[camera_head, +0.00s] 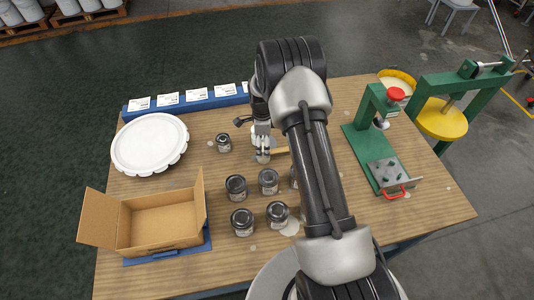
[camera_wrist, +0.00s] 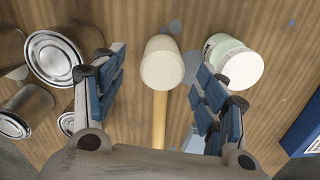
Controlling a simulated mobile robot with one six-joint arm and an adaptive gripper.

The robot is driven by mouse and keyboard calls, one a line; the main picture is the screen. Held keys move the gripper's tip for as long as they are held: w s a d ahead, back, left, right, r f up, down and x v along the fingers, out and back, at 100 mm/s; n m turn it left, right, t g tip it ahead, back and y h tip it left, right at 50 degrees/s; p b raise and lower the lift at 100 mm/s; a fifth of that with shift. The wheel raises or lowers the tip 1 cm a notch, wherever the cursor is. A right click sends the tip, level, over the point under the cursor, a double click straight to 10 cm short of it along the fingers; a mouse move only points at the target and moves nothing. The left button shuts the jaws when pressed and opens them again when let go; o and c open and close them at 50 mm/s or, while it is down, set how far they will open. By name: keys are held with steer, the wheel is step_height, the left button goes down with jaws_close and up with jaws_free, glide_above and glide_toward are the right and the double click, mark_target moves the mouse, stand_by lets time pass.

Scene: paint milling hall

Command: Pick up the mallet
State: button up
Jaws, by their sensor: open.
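The mallet has a pale cream head (camera_wrist: 162,63) and a light wooden handle (camera_wrist: 159,118). In the wrist view it lies on the wooden table, its head between my fingers and its handle running down toward my palm. My gripper (camera_wrist: 160,75) is open around the mallet, and I see no finger touching it. In the head view my gripper (camera_head: 262,155) points down over the table, the mallet head below it is mostly hidden, and part of the handle (camera_head: 280,150) shows beside my arm.
Several dark-lidded tins (camera_head: 268,181) stand in front of my gripper; tins (camera_wrist: 52,58) also crowd the left of the wrist view. A white-lidded jar (camera_wrist: 240,68) is close at right. An open carton (camera_head: 160,221), white round lid (camera_head: 150,144) and green press (camera_head: 377,150) stand around.

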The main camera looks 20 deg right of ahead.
steer(key=f, duration=0.3)
steer(key=shift+w+d+f, duration=0.1)
steer(key=shift+d+f, duration=0.1)
steer(key=shift+f, duration=0.1)
steer(key=shift+c, duration=0.5)
steer(key=c, duration=1.4)
